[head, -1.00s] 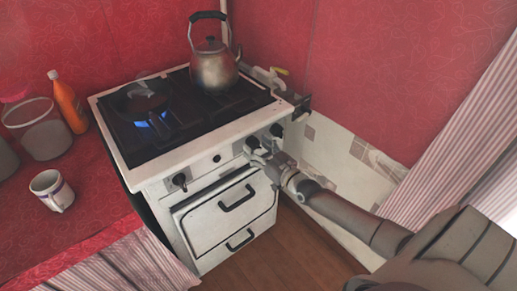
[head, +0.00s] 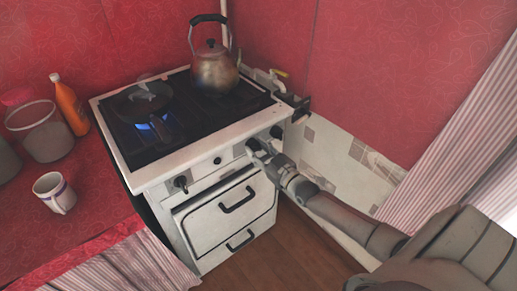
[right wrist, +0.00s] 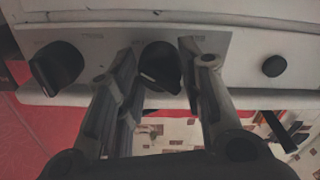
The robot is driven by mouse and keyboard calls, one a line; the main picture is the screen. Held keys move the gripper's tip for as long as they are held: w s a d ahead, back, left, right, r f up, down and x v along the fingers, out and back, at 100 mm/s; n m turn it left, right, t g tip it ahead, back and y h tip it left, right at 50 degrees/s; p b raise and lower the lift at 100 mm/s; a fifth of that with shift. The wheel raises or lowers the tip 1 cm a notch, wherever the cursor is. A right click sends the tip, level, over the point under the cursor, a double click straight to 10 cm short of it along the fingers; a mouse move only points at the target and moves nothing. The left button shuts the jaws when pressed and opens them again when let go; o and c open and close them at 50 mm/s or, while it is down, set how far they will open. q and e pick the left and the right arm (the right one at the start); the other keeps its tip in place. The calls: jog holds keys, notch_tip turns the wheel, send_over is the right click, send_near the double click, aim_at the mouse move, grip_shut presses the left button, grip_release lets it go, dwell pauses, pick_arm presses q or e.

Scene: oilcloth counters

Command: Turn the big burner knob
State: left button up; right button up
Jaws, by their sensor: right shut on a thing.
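The white stove (head: 178,157) has a row of black knobs on its front panel. My right gripper (head: 260,153) is at the right part of this panel, with its arm coming from the lower right. In the right wrist view a black knob (right wrist: 160,65) sits between the two fingers of the right gripper (right wrist: 157,72), which is shut on it. Another black knob (right wrist: 55,65) lies left of the fingers there and shows at the panel's right end in the head view (head: 277,131). A third knob (head: 180,182) is at the panel's left. My left gripper is not in view.
A blue flame burns under a dark pan (head: 140,101). A kettle (head: 214,72) stands on the back right of the stove. The oven handle (head: 238,200) sticks out below the panel. A mug (head: 54,193), a jar and an orange bottle (head: 70,105) stand on the left red counter.

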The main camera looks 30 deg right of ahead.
jog(key=n+p, duration=0.1)
jog(key=n, duration=0.2)
jog(key=shift+n, duration=1.7)
jog(key=o, duration=1)
jog(key=s, duration=0.8)
jog(key=s+d, duration=0.1)
jog(key=s, duration=0.3)
